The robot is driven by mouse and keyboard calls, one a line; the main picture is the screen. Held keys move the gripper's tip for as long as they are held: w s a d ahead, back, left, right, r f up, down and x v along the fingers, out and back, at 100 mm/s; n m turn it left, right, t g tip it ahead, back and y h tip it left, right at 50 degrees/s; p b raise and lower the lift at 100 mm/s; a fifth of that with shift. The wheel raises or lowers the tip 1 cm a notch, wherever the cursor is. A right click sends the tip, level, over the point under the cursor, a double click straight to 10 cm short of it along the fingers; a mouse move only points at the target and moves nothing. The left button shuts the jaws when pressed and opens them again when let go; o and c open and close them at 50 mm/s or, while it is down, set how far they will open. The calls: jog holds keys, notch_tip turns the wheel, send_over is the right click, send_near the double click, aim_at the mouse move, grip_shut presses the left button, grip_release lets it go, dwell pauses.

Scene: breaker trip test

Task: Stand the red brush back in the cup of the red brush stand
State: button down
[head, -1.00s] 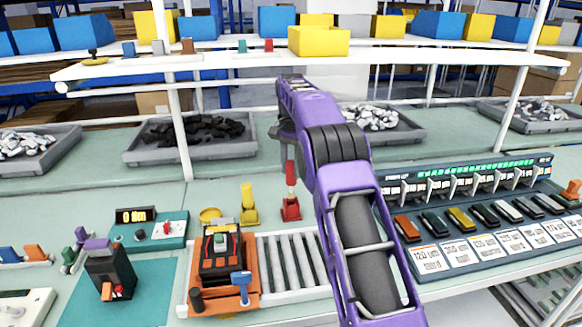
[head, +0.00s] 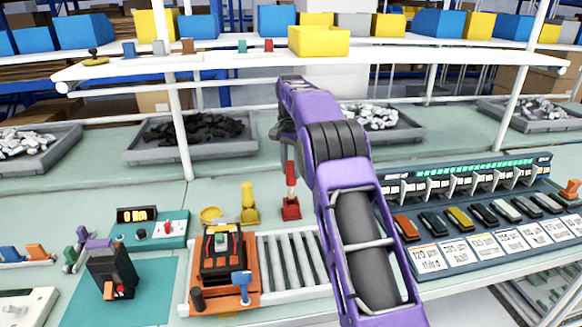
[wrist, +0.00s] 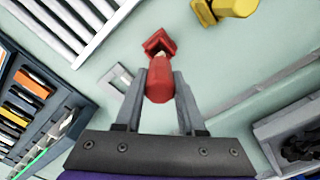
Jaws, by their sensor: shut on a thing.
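The red brush (head: 290,173) is upright, with a pale band below its red handle. It also shows end-on in the wrist view (wrist: 160,82). My gripper (wrist: 160,74) is shut on its handle, one finger on each side. In the head view my purple arm hides most of the gripper. The red brush stand (head: 291,209) is on the green bench directly below the brush and shows past the handle in the wrist view (wrist: 158,42). The brush's lower end is at the stand's top; I cannot tell whether it is inside the cup.
A yellow stand (head: 249,205) with a yellow brush is just left of the red stand. A ribbed roller strip (head: 290,262) lies in front. A breaker panel (head: 470,180) is to the right. A grey tray of dark pieces (head: 190,150) is behind on the left.

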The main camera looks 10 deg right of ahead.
aim_at(291, 184)
jog(key=shift+f+b, duration=0.85)
jog(key=shift+f, duration=2)
jog(key=shift+c, duration=2.1)
grip_release()
notch_tip(291, 184, up, 12)
jog(key=p, duration=0.2)
jog(key=shift+p, duration=0.3)
